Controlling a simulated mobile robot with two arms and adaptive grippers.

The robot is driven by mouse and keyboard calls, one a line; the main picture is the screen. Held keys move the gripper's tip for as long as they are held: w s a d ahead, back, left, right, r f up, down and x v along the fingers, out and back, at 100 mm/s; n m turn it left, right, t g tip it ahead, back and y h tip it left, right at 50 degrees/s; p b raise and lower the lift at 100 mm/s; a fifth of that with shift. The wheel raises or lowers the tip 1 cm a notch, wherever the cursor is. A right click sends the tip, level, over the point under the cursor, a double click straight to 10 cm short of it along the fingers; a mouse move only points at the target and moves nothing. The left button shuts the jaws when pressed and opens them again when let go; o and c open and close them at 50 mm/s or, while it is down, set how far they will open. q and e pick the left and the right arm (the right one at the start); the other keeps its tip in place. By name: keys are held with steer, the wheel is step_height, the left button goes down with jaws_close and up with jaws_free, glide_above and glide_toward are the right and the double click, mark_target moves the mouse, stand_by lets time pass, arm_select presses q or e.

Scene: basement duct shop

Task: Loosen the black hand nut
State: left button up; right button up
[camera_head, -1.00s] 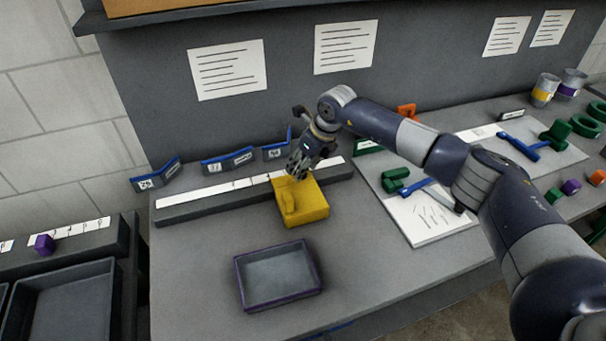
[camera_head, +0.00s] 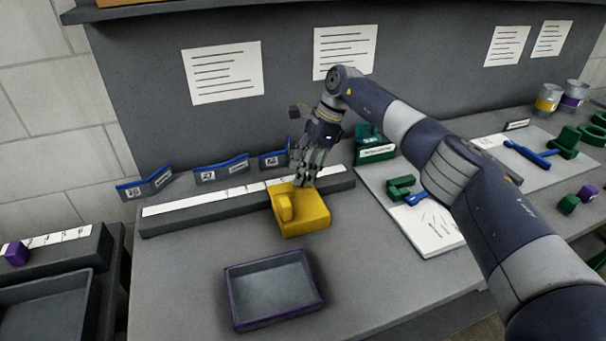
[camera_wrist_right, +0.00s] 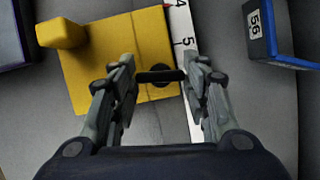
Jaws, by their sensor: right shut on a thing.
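The black hand nut (camera_wrist_right: 160,75) shows in the wrist view as a dark bar with a round part, at the edge of a yellow block (camera_wrist_right: 125,40). My right gripper (camera_head: 301,181) comes down over the back of the yellow block (camera_head: 310,211) in the head view. Its fingers stand at both ends of the nut's bar and are shut on it. In the head view the fingers hide the nut. The yellow block has a raised knob on its left side and sits against a grey rail. My left gripper is not in view.
A purple-rimmed grey tray (camera_head: 232,300) stands in front of the block. The grey rail (camera_head: 200,218) carries a white scale strip, with blue number holders (camera_head: 222,172) behind it.

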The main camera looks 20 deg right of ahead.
steer(key=shift+w+n, duration=0.1)
steer(key=shift+n, duration=0.6)
steer(key=shift+n+g+b, duration=0.3)
steer(key=o, duration=1.1)
steer(key=shift+c, duration=0.2)
steer(key=shift+r, duration=0.1)
steer(key=v, duration=0.7)
steer(key=shift+r, duration=0.2)
steer(key=shift+d, duration=0.1)
